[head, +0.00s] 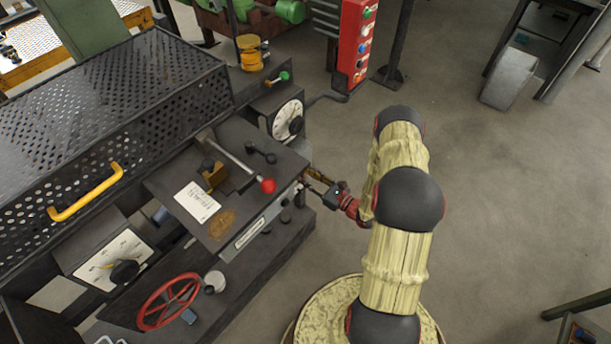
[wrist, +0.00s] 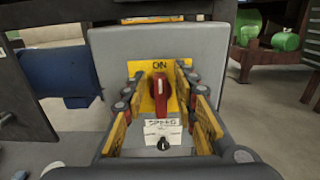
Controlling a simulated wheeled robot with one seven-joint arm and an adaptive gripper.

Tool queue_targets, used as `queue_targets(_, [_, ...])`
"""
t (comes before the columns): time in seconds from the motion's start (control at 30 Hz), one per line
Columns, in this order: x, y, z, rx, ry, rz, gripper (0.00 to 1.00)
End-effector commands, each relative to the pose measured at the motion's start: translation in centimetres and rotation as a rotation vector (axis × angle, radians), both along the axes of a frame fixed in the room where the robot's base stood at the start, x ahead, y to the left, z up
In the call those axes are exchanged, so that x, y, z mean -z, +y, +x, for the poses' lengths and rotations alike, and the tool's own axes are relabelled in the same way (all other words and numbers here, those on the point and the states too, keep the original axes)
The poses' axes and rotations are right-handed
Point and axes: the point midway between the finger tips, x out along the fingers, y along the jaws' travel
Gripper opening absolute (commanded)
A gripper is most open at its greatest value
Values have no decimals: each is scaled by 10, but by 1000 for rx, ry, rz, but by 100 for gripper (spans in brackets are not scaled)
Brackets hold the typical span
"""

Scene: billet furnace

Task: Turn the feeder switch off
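In the wrist view a red switch handle (wrist: 160,92) stands near upright on a yellow plate (wrist: 158,68) on the front of a grey box (wrist: 112,62). Lettering above the handle is hard to read but looks like "ON". My gripper (wrist: 160,84) is open, with one finger on each side of the red handle; I see gaps and no clear contact. In the head view my gripper (head: 322,186) is at the right side of the dark machine, and the switch is hidden there.
Below the handle is a white label with a small black knob (wrist: 163,143). The machine's top has a red-ball lever (head: 268,186), and a red wheel (head: 170,301) is at its front.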

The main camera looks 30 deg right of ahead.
Motion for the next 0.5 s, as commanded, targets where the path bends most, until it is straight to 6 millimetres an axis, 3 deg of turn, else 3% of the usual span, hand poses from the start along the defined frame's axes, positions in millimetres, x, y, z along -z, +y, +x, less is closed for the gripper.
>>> queue_targets(0.5, [0, 0, 0, 0, 0, 0, 0])
